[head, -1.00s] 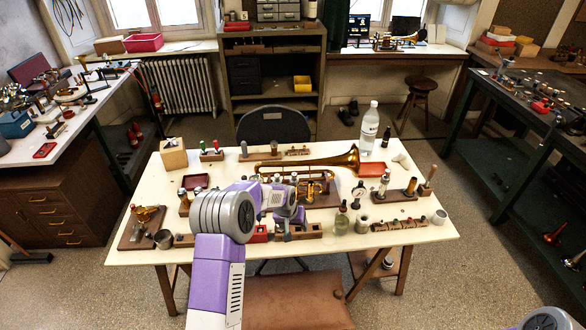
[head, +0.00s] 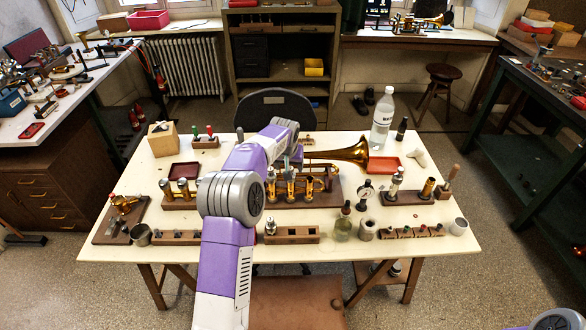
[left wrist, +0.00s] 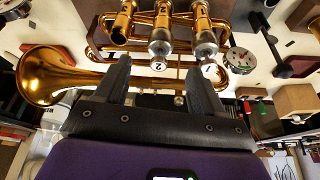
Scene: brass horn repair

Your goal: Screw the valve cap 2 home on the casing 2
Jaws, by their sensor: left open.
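The brass horn (head: 345,152) lies across the middle of the table, its bell to the right. Its upright valve casings stand in a row at the wooden stand; casing 2 (head: 291,187) is the middle one. In the left wrist view, the silver valve cap 2 (left wrist: 159,66), marked "2", sits at the end of casing 2 (left wrist: 162,20); whether it is fully seated I cannot tell. A cap marked "1" (left wrist: 209,69) is beside it. My left gripper (left wrist: 160,75) is open, its fingers apart around cap 2's position, without visible contact. My right gripper is out of view.
A wooden block (head: 292,235) stands in front of the horn. A water bottle (head: 382,118) and red tray (head: 384,164) stand at the back right. Bare tabletop shows at the front.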

